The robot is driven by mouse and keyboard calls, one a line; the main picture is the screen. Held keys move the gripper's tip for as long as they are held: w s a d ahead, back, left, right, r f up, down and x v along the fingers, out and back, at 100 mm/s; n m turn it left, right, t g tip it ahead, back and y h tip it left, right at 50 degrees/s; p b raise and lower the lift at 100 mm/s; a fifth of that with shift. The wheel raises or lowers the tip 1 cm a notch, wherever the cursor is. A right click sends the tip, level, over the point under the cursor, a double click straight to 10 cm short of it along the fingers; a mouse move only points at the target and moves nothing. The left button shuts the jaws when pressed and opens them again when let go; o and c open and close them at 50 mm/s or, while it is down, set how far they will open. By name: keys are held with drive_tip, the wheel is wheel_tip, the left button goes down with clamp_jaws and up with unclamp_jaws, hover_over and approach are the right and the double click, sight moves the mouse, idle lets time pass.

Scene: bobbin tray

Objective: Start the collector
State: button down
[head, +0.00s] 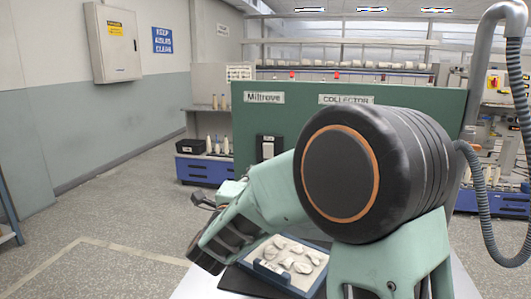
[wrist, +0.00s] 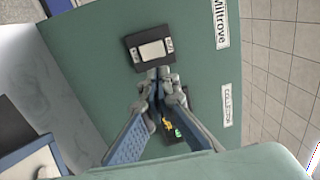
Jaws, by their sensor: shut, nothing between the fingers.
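The green collector cabinet (head: 300,125) carries white "Miltrove" and "COLLECTOR" labels; its panel fills much of the wrist view (wrist: 105,75). A black switch box with a pale rocker and small end labels (head: 269,147) is mounted on it, also in the wrist view (wrist: 152,52). My gripper (wrist: 163,76) is shut and empty, its fingertips together at the box's lower edge in that picture. Whether they touch it I cannot tell. A second dark panel with yellow and green parts (wrist: 175,134) shows between the fingers. My arm hides the fingertips in the head view.
A grey hose (head: 490,195) hangs at the right.

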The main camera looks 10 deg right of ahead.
sight(268, 146)
drive_tip(key=x, duration=1.4)
drive_tip(key=shift+a+p, duration=0.1)
drive_tip(key=shift+p, duration=0.2)
drive_tip(key=shift+w+r+p, duration=0.15)
drive_tip(key=shift+r+p, duration=0.2)
drive_tip(key=shift+p, duration=0.5)
drive_tip(key=shift+w+r+g+p, duration=0.1)
drive_tip(key=shift+g+p, duration=0.3)
drive_tip(key=shift+p, duration=0.1)
drive_tip(key=shift+w+d, duration=0.1)
drive_tip(key=shift+d, duration=0.1)
drive_tip(key=shift+f, duration=0.3)
